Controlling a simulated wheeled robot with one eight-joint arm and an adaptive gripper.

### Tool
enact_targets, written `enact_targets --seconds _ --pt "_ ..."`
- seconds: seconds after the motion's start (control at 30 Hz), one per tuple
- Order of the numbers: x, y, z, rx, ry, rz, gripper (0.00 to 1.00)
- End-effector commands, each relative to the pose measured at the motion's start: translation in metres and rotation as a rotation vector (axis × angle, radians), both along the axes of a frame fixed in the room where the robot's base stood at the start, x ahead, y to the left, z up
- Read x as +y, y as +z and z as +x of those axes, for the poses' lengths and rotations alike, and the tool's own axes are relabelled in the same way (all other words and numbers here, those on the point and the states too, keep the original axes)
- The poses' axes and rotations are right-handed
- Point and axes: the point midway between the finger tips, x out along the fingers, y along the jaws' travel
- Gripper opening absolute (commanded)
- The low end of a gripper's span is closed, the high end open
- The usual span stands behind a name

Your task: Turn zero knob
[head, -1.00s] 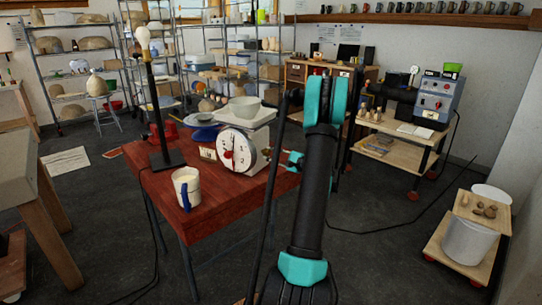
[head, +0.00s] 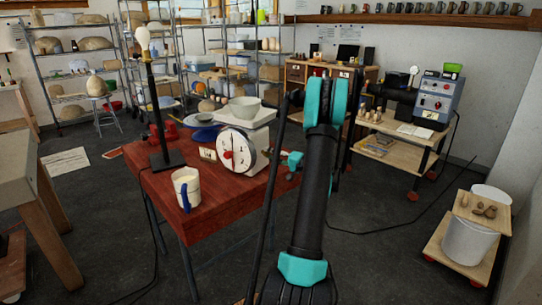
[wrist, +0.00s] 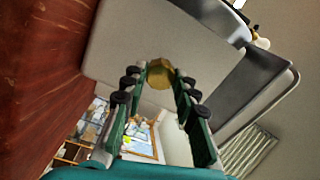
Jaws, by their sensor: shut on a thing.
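The kitchen scale (head: 258,135) stands on the red table, with a round white dial (head: 232,150) and a red needle facing left of my arm. The brass zero knob (wrist: 160,72) shows in the wrist view on the scale's pale grey side. My gripper (wrist: 162,80) is shut on the knob, one finger on each side of it. In the head view my gripper (head: 292,161) is at the scale's right side, partly behind my arm, and the knob is hidden there.
A grey-green bowl (head: 244,108) sits on the scale. A cart with machines (head: 400,140) stands at right.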

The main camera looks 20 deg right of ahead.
Motion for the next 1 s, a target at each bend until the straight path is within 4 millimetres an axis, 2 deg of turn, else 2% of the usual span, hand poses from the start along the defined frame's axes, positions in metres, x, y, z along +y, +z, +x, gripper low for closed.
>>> enact_targets --seconds 0.3,0.87,0.9,1.0 --pt "0.0000 -0.0011 -0.0010 -0.069 0.001 -0.107 0.00" --pt "0.0003 -0.0013 -0.0011 -0.085 0.001 -0.129 0.00" --pt "0.0003 -0.0012 -0.0011 -0.085 0.001 -0.129 0.32" --pt "0.0002 -0.0010 -0.0009 -0.085 0.002 -0.127 0.44"
